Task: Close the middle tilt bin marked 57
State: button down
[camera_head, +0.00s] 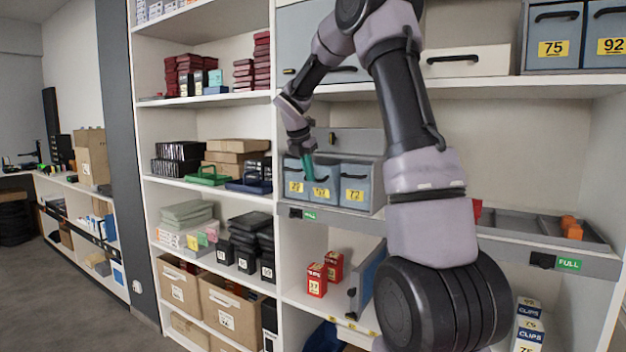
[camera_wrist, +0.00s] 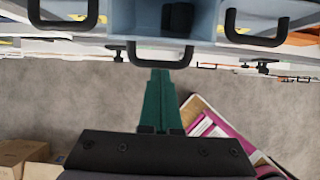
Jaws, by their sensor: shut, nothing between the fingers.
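A row of three blue-grey tilt bins stands on the shelf in the head view, each with a yellow label. The middle bin (camera_head: 323,177) has a label that is too small to read surely. In the wrist view the middle bin (camera_wrist: 146,20) shows its inside, with dark items in it, and its black handle (camera_wrist: 160,63) sits lower in the picture than the handles either side, so it looks tilted open. My gripper (camera_head: 308,178) is shut and empty, its green fingers in front of the bins. In the wrist view the fingers (camera_wrist: 160,76) point at the middle handle; I cannot tell whether they touch.
The right bin (camera_head: 356,178) and left bin (camera_head: 293,172) flank the middle one closely. The shelf edge (camera_head: 340,222) runs under them. Red boxes (camera_head: 317,280) stand on the shelf below. Stacked black boxes and cartons fill the shelves to the left.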

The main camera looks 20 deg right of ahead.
jog(key=shift+w+d+r, duration=0.55)
jog(key=shift+w+d, duration=0.15)
jog(key=shift+d, duration=0.2)
jog(key=shift+w+d+r, duration=0.55)
jog(key=shift+w+d, duration=0.1)
jog(key=shift+d, duration=0.25)
jog(key=v, duration=1.2)
jog(key=s+a+r+m+y, duration=0.1)
jog(key=s+a+r+m, duration=0.1)
jog(key=s+m, duration=0.5)
jog(key=s+a+f+m+t+y, duration=0.2)
jog(key=s+f+m, duration=0.1)
jog(key=s+m, duration=0.8)
jog(key=s+a+f+m+t+y, duration=0.2)
jog(key=s+m, duration=0.9)
jog(key=s, duration=0.6)
notch_tip(320, 180, down, 2)
jog(key=shift+a+f+m+y, duration=0.15)
jog(key=shift+a+m+y, duration=0.15)
jog(key=shift+a+y, duration=0.15)
